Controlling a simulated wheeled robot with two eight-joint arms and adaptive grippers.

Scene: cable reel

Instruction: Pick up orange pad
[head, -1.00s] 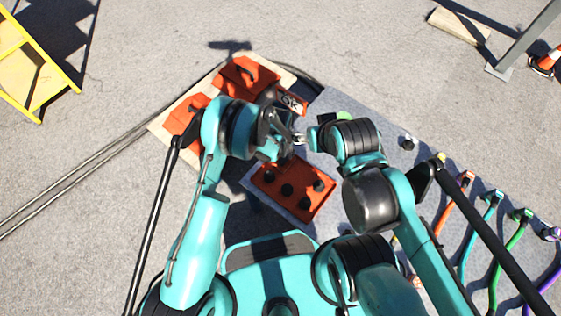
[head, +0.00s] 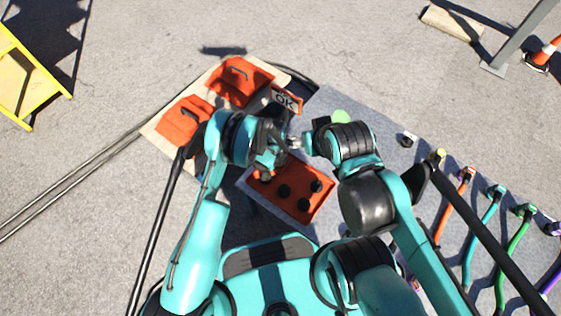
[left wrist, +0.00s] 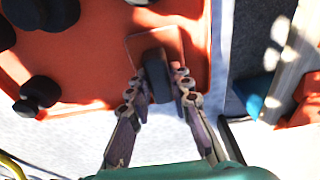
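The orange pad (left wrist: 144,41) is a thin square with a black upright grip (left wrist: 157,77), lying on a larger orange surface in the left wrist view. My left gripper's fingers (left wrist: 160,88) stand on both sides of the grip, very close to it; whether they press on it I cannot tell. In the head view, my left gripper is at the upper left of the orange panel (head: 318,207) with several black knobs, and my arm hides much of it. My right gripper (head: 296,143) points left above the panel's far side; its fingers are too small to read.
A grey mat (head: 375,120) extends right, with several coloured cables. A yellow frame (head: 40,88) stands at far left.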

